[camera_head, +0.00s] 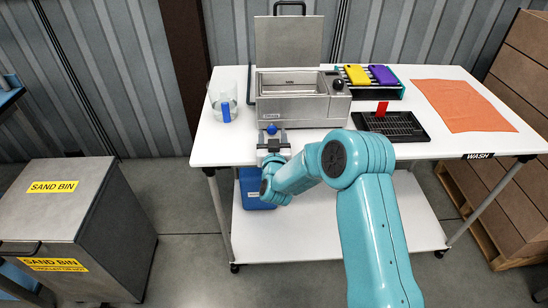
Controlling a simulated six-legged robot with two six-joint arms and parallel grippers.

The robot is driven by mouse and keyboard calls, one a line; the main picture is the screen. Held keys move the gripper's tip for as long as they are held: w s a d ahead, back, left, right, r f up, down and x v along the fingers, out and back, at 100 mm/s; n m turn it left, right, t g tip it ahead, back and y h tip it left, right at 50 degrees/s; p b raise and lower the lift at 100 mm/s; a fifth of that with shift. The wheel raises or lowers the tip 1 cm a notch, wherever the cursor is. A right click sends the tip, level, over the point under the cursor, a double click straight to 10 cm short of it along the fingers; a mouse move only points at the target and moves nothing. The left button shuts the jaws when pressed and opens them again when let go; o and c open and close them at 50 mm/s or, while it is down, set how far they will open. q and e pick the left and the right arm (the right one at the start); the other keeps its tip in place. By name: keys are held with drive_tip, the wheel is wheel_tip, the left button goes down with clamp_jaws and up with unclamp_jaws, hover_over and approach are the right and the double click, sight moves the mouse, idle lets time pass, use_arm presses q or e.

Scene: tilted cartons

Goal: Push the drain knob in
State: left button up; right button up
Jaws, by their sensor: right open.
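A steel bath (291,103) with its lid raised stands at the back of the white table. A small blue knob (271,129), which looks like the drain knob, shows low at the bath's front left, under a small label. My right gripper (272,139) is at the table's front edge, just in front of the blue knob. Its jaws are open, and the knob appears between or just beyond the fingertips. I cannot tell whether they touch or how far the knob is in. My left gripper is not in view.
A clear jug with a blue handle (224,103) stands left of the bath. To the right are a rack with yellow and purple items (370,77), a black tray (391,126) with a red piece, and an orange cloth (463,105). A blue container (252,190) sits below.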

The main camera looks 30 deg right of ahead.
drive_tip(key=b+v, duration=0.2)
drive_tip(key=v, duration=1.2)
drive_tip(key=shift+r, duration=0.1)
drive_tip(key=s+a+f+n+g+y+p, duration=0.2)
drive_tip(key=s+a+f+g+y, duration=0.25)
drive_tip(key=f, duration=0.55)
drive_tip(key=s+a+f+n+g+y+p, duration=0.2)
drive_tip(key=s+a+f+y, duration=0.25)
drive_tip(key=a+f, duration=0.4)
drive_tip(key=s+a+f+g+y, duration=0.2)
drive_tip(key=s+a+g, duration=0.1)
drive_tip(key=s, duration=0.4)
drive_tip(key=s+a+f+g+y, duration=0.2)
drive_tip(key=s+a+f+g, duration=0.1)
drive_tip(key=s, duration=0.5)
drive_tip(key=shift+a+f+g, duration=0.35)
drive_tip(key=shift+a+g, duration=0.4)
drive_tip(key=shift+g, duration=0.5)
